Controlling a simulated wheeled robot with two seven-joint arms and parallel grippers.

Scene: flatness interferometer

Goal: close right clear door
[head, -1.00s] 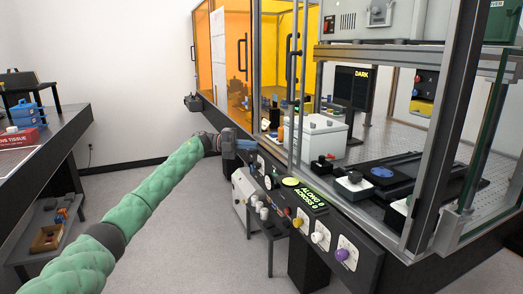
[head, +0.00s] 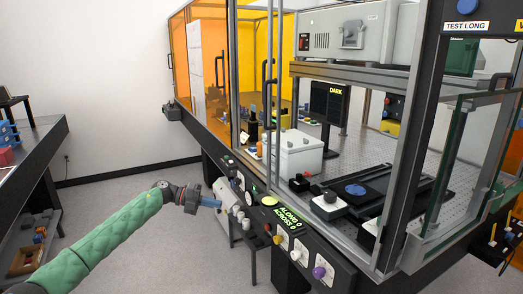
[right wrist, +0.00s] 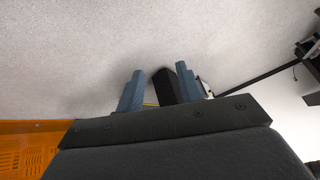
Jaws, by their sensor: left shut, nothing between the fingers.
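The right clear door (head: 457,165) is a glass panel with a grey frame at the right of the head view. It stands swung out from the cabinet's right post, open at an angle. My left gripper (head: 217,203) is shut and empty, in front of the cabinet's control panel and well to the left of that door. In the right wrist view my right gripper (right wrist: 159,70) has its two blue fingers apart over pale floor. A dark shape shows between or behind them; I cannot tell what it is. My right gripper is not in the head view.
The control panel (head: 290,232) with knobs and a green display runs along the cabinet's front edge. Inside stand a white box (head: 298,158) and a dark stage (head: 365,190). An orange door (head: 186,60) is at the far left. Floor (head: 150,270) is free in front.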

